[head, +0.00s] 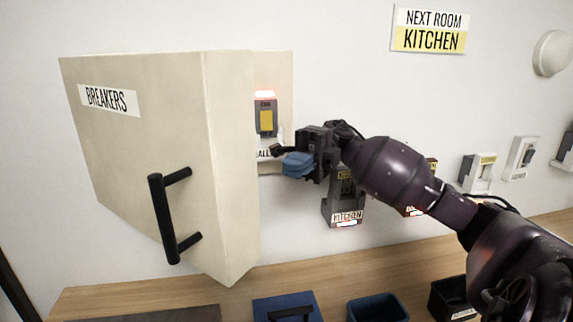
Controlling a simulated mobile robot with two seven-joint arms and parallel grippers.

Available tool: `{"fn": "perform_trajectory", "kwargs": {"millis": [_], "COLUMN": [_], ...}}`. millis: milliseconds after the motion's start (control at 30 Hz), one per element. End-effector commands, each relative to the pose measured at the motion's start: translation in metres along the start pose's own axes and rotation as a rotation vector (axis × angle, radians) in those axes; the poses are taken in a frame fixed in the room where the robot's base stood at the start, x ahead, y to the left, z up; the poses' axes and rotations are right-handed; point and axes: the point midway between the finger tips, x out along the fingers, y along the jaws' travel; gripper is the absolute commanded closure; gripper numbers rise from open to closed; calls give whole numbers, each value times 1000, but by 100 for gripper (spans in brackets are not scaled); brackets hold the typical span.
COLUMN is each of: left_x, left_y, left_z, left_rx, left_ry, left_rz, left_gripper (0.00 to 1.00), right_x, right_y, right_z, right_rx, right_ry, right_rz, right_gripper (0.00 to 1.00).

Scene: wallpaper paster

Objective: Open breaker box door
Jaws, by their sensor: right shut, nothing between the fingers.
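The cream breaker box door (150,150) fills the left of the head view, with a "BREAKERS" label and a black bar handle (160,220) low on its front. The door stands swung out toward the left, leaving a gap at its right edge. My right gripper (288,158) is shut and empty, at the gap right of the door edge and just below the yellow switch. Whether it touches the door or box is unclear. My left gripper is out of view.
A grey "KITCHEN" unit (344,212) is on the wall below my right gripper. More switches (522,158) line the wall at right. Below, a wooden counter (270,272) holds a blue lidded box (270,307), a blue bin (377,308) and a black bin (452,297).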

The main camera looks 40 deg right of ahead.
Motion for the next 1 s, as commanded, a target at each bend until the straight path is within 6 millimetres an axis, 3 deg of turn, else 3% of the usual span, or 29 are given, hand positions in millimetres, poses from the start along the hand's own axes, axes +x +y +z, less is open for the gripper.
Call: {"fn": "perform_trajectory", "kwargs": {"millis": [200,433,633,1000], "left_x": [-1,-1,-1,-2], "left_y": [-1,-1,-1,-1], "left_z": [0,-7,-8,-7], "left_rx": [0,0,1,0], "left_ry": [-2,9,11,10], "left_rz": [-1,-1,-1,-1], "left_gripper": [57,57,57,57], "right_x": [38,68,78,79], "right_y": [1,1,0,0], "right_z": [-1,0,0,0], "right_rx": [-3,-2,0,0], "right_ry": [3,2,1,0], "right_rz": [1,2,1,2], "right_gripper": [100,100,100,100]}}
